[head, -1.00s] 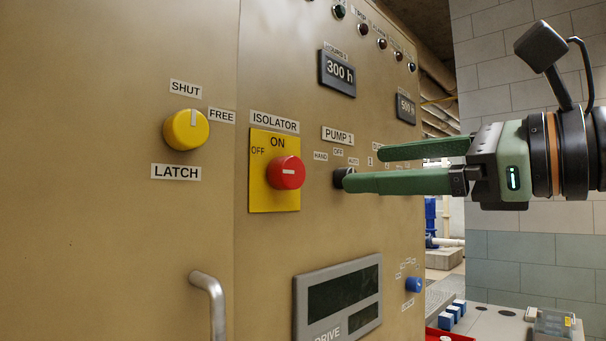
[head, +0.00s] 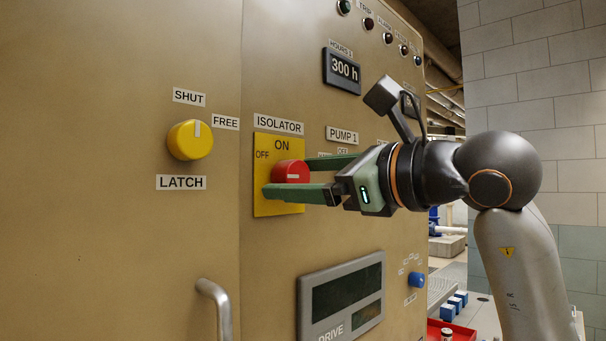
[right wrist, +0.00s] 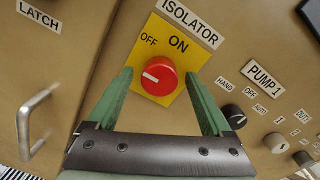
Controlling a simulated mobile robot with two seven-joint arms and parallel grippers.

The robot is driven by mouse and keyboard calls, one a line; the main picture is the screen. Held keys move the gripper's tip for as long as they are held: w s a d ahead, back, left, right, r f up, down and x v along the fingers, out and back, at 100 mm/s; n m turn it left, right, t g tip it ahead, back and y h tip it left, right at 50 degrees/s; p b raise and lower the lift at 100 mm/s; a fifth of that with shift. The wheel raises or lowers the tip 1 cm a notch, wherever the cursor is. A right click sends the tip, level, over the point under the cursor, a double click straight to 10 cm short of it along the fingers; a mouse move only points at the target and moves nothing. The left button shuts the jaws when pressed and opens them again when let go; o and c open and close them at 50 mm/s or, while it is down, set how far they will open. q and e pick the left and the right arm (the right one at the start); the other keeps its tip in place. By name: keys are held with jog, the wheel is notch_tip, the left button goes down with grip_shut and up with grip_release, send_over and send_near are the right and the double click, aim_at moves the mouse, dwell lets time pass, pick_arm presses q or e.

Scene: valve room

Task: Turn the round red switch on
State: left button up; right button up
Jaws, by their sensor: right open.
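The round red switch (head: 290,171) sits on a yellow plate (head: 268,205) marked OFF at upper left and ON at top, under the ISOLATOR label. In the right wrist view the red switch (right wrist: 160,77) has a white mark on its left part, on the OFF side rather than toward ON. My right gripper (head: 287,178) is open, with one green finger on each side of the switch. In the right wrist view a gap shows between each finger and the switch. The far fingertip is partly hidden behind the switch in the head view. My left gripper is out of view.
A yellow LATCH knob (head: 190,140) is to the left, and a metal handle (head: 216,305) below it. A black PUMP 1 selector (right wrist: 233,116) is close to the right finger. A DRIVE display (head: 342,298) is below the switch.

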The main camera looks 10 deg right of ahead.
grip_shut()
dwell(0.6)
